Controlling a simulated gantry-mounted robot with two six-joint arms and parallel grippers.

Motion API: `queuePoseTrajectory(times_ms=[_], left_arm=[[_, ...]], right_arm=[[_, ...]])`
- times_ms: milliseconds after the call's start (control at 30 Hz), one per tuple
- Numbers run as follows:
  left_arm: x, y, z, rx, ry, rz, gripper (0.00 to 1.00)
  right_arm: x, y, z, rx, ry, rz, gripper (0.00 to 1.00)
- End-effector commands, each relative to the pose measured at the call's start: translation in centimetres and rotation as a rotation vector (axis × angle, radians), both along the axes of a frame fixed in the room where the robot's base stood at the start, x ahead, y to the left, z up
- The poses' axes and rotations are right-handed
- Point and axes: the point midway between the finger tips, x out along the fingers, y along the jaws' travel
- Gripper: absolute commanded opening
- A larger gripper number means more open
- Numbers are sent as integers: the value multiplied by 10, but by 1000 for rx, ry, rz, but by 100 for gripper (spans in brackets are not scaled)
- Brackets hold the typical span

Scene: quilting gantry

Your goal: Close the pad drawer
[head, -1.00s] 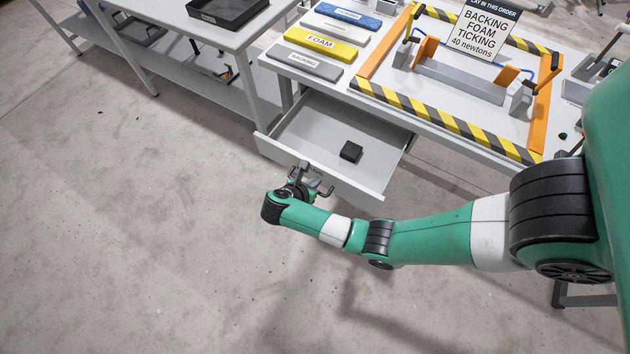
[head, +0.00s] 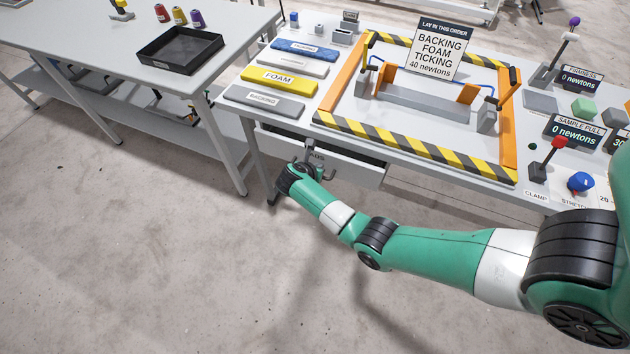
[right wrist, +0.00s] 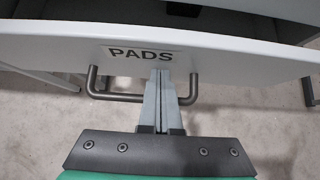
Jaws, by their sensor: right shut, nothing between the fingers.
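The pad drawer (head: 350,170) is under the front edge of the table, and only a narrow strip of its dark interior shows behind the front panel. In the right wrist view its front (right wrist: 235,62) bears a PADS label (right wrist: 140,54) and a dark bar handle (right wrist: 105,93). The drawer is still a little open there, with a dark gap above its top edge. My right gripper (head: 314,166) is at the drawer front. Its fingers (right wrist: 163,75) are shut and empty, with tips at the label's right end, apparently touching the panel. My left gripper is out of view.
The table above the drawer carries labelled slabs, including a yellow FOAM slab (head: 280,80), and a striped frame (head: 410,148). A second table (head: 100,55) with a black tray (head: 180,50) stands to the left. The floor in front is clear.

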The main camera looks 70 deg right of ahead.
Motion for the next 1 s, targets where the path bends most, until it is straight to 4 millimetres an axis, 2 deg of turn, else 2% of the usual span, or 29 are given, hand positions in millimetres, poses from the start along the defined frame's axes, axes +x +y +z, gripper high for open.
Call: queuePoseTrajectory(times_ms=[33, 200, 400, 833, 1000], left_arm=[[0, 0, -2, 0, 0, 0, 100], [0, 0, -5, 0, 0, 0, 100], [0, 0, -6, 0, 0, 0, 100], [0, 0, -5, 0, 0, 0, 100], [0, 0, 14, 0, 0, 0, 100]], right_arm=[[0, -9, -1, 0, -1, -2, 0], [0, -29, -1, 1, -1, -1, 0], [1, -39, 0, 0, -1, 0, 0], [0, -41, 1, -1, -1, -1, 0], [0, -33, 16, -1, 1, 1, 0]])
